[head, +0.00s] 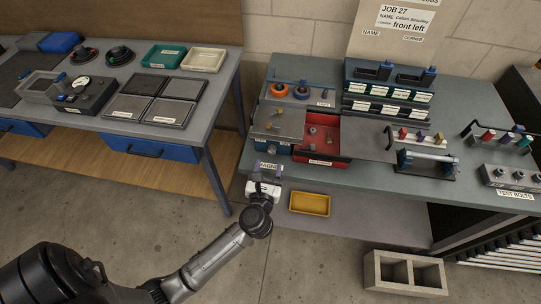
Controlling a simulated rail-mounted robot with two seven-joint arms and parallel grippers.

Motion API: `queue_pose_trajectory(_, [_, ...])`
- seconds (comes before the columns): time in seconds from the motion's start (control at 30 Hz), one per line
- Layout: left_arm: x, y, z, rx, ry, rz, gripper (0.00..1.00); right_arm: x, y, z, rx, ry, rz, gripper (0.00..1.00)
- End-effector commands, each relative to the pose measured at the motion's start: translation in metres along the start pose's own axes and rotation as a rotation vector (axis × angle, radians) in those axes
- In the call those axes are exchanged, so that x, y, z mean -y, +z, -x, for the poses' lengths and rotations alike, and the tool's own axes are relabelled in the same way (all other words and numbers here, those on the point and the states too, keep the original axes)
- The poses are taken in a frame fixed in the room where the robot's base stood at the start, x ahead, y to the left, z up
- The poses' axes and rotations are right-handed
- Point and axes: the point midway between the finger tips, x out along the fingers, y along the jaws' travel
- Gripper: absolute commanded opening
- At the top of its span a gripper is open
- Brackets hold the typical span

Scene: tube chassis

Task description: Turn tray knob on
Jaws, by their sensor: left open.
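My left gripper (267,171) is at the front edge of the right-hand bench, with its arm coming up from the lower left. It is open, and I see nothing held in it. A red tray (338,142) with small metal parts stands on the bench, up and to the right of the gripper. To its left is a grey panel (275,122) with small brass-coloured pieces on it. Below the panel is a blue front with small dark details just above the gripper; I cannot tell for certain which one is the tray knob. My right gripper is not in view.
A yellow bin (310,212) sits on the lower shelf, right of my gripper. A clamp-like fixture (426,174) and a test-bolts block (510,178) stand on the right of the bench. A concrete block (405,291) lies on the floor. A gap separates the two benches.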

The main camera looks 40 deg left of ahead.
Motion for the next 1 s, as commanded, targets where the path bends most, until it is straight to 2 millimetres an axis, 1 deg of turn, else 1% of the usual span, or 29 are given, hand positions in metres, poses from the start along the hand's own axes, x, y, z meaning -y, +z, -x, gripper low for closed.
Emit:
queue_pose_trajectory(0.03, [0.0,0.0,-0.009,0.002,0.0,-0.001,0.54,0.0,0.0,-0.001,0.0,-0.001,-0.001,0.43])
queue_pose_trajectory(0.1, [0.0,0.0,-0.018,0.002,0.001,-0.002,0.54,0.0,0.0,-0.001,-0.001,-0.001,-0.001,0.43])
queue_pose_trajectory(0.3, [0.0,0.0,-0.038,0.002,0.0,-0.002,0.54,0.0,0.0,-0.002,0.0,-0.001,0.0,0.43])
queue_pose_trajectory(0.5, [0.0,0.0,-0.045,-0.001,0.0,-0.001,0.54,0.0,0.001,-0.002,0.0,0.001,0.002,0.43])
queue_pose_trajectory(0.77, [0.0,0.0,-0.046,-0.001,0.0,-0.001,0.54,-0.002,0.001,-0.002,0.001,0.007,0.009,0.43])
queue_pose_trajectory(0.83, [0.0,0.0,-0.046,-0.001,0.0,-0.001,0.5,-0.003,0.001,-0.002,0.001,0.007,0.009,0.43])
queue_pose_trajectory(1.0, [0.0,0.0,-0.046,-0.001,0.0,-0.001,0.34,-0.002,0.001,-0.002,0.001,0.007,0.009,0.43])
